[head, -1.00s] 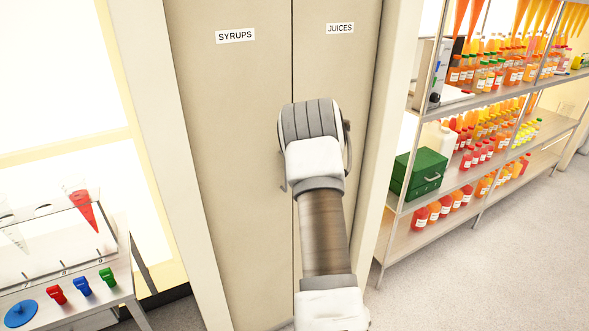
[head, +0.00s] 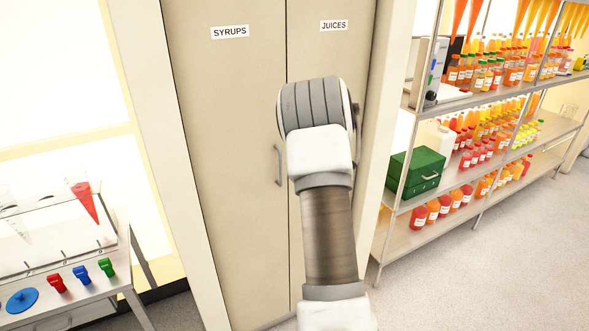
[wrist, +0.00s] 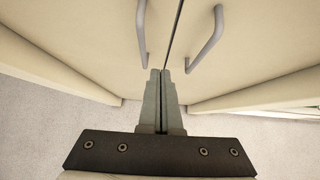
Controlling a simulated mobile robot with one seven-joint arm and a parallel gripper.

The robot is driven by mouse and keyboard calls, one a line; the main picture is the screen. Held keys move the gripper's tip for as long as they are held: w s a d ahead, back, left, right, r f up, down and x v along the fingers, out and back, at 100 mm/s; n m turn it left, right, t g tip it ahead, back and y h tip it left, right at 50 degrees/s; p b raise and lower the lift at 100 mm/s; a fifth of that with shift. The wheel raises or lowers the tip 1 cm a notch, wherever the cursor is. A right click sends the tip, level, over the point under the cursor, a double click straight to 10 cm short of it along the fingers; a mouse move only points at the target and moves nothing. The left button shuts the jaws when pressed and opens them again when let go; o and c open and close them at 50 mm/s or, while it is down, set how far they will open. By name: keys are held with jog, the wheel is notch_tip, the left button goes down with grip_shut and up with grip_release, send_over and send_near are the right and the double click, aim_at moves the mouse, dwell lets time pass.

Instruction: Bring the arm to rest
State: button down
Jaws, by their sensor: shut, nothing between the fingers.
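My gripper (wrist: 160,76) shows in the wrist view with its two fingers together and nothing between them. It points at the seam of a closed two-door cabinet, between the two door handles, and looks apart from both. In the head view my arm stands raised in front of the cabinet and hides the gripper. The left cabinet door (head: 229,100) is labelled SYRUPS and the right door (head: 331,55) is labelled JUICES. The left handle (head: 278,165) shows in the head view; the right handle (wrist: 208,42) shows in the wrist view.
A metal shelf rack (head: 470,98) with several juice bottles and a green case (head: 418,172) stands at the right. A bench (head: 85,293) with small red, blue and green items stands at the lower left. Open floor (head: 480,265) lies in front of the rack.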

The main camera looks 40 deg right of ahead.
jog(key=shift+v, duration=2.7)
jog(key=shift+a, duration=0.1)
jog(key=a+r+m+t+h, duration=0.1)
jog(key=a+r+m+h, duration=0.15)
jog(key=r+m, duration=0.35)
jog(key=a+r+m+t+h, duration=0.1)
jog(key=a+r+m+t, duration=0.2)
jog(key=r, duration=0.5)
jog(key=s+a+r+m+g+h, duration=0.2)
jog(key=s+a+r+m, duration=0.35)
jog(key=m, duration=0.35)
jog(key=s+a+f+m+g+y, duration=0.2)
jog(key=s+a+m, duration=0.6)
jog(key=s+a, duration=0.4)
jog(key=s+a+f+m+g+y, duration=0.3)
jog(key=s+a+f+m, duration=0.3)
jog(key=s+a, duration=0.7)
jog(key=s+m+y, duration=0.1)
jog(key=s+m, duration=0.1)
jog(key=shift+f+m, duration=0.4)
